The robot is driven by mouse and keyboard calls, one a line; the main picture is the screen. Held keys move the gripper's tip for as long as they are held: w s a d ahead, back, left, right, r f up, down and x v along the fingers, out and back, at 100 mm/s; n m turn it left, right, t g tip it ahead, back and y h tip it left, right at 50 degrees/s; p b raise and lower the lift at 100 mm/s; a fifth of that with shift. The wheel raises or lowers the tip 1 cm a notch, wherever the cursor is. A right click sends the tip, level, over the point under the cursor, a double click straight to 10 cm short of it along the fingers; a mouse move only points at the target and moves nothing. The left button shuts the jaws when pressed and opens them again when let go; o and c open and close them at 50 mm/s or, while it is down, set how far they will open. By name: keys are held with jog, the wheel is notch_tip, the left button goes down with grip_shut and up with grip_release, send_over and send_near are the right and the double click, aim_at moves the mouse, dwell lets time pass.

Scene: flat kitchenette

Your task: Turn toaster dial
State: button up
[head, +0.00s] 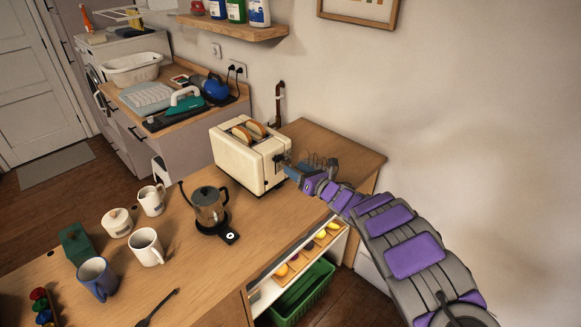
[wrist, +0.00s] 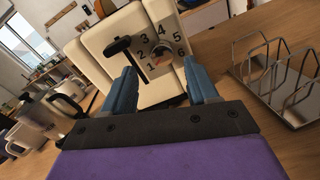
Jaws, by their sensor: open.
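The cream toaster (head: 240,158) stands on the wooden counter with two bread slices (head: 248,129) in its top slots. Its end panel (wrist: 146,85) fills the middle of the wrist view. The panel carries a black lever (wrist: 118,47) at upper left and a dial (wrist: 157,55) ringed by numbers 1 to 6. A red mark shows just below the dial knob. My gripper (head: 293,170) is at that end of the toaster. In the wrist view my gripper (wrist: 164,88) is open, its blue fingers apart on either side of the dial. I cannot tell whether they touch the panel.
A metal toast rack (wrist: 278,75) stands right of the toaster in the wrist view. The wall is close behind the counter.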

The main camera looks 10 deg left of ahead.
aim_at(288, 162)
jog(key=shift+w+a+r, duration=0.1)
jog(key=shift+w+a, duration=0.3)
jog(key=shift+w, duration=0.2)
jog(key=shift+w+a, duration=0.4)
jog(key=shift+w, duration=0.15)
jog(key=shift+a, duration=0.35)
jog(key=shift+d, duration=0.15)
jog(key=c, duration=1.1)
